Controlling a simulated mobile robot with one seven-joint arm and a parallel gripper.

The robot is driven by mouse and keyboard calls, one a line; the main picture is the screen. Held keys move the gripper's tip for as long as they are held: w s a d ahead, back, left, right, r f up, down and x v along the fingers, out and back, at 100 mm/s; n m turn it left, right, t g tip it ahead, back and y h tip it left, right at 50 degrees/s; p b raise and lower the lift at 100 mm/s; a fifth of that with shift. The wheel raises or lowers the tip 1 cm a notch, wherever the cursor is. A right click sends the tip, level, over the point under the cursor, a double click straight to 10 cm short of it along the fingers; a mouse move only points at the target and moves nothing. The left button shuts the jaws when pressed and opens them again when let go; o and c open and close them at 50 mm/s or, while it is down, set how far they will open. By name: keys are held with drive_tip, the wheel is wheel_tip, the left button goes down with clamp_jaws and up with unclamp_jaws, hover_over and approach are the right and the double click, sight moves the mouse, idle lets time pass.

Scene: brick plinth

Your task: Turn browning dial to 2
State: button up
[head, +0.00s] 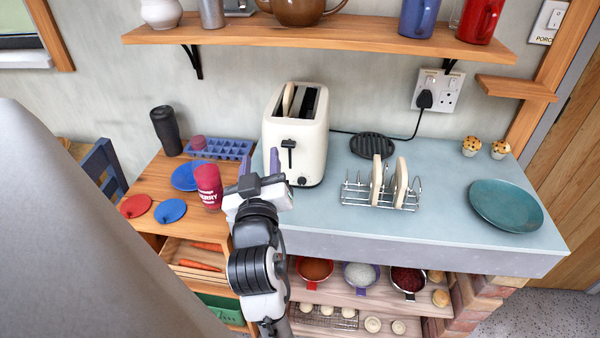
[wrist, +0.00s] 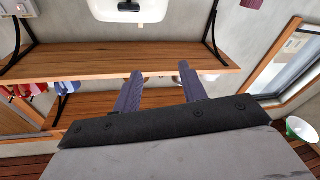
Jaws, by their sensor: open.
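The cream toaster (head: 290,150) stands on the pale blue worktop, with a slice of bread (head: 288,99) in one slot. Its black lever (head: 288,146) is on the front, high up. A small dark dial (head: 302,181) is low on the front; its setting is too small to read. My gripper (head: 258,158) is open and empty, just left of the toaster's front, with its purple fingers pointing up in the picture. In the wrist view, which looks upside down, the gripper (wrist: 160,72) shows two spread fingers and part of the toaster (wrist: 130,10) at the top edge.
A toast rack (head: 380,193) with two slices stands right of the toaster. A red cup (head: 208,184) is close left of my gripper. A wooden shelf (head: 330,36) runs above. A black cord leads to the wall socket (head: 434,92). A teal plate (head: 506,205) lies at right.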

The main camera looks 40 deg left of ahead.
drive_tip(key=d+f+m+g+h+p, duration=0.1)
drive_tip(key=d+f+h, duration=0.2)
drive_tip(key=f, duration=0.3)
drive_tip(key=d+f+m+g+h, duration=0.1)
drive_tip(key=d+f+h, duration=0.1)
drive_tip(key=f+h, duration=0.25)
drive_tip(key=b, duration=0.7)
approach(301, 182)
drive_tip(key=shift+y, duration=0.45)
drive_tip(key=x, duration=0.7)
drive_tip(key=shift+w+d+f, duration=0.2)
drive_tip(key=shift+d+f, duration=0.05)
drive_tip(key=shift+d, duration=0.05)
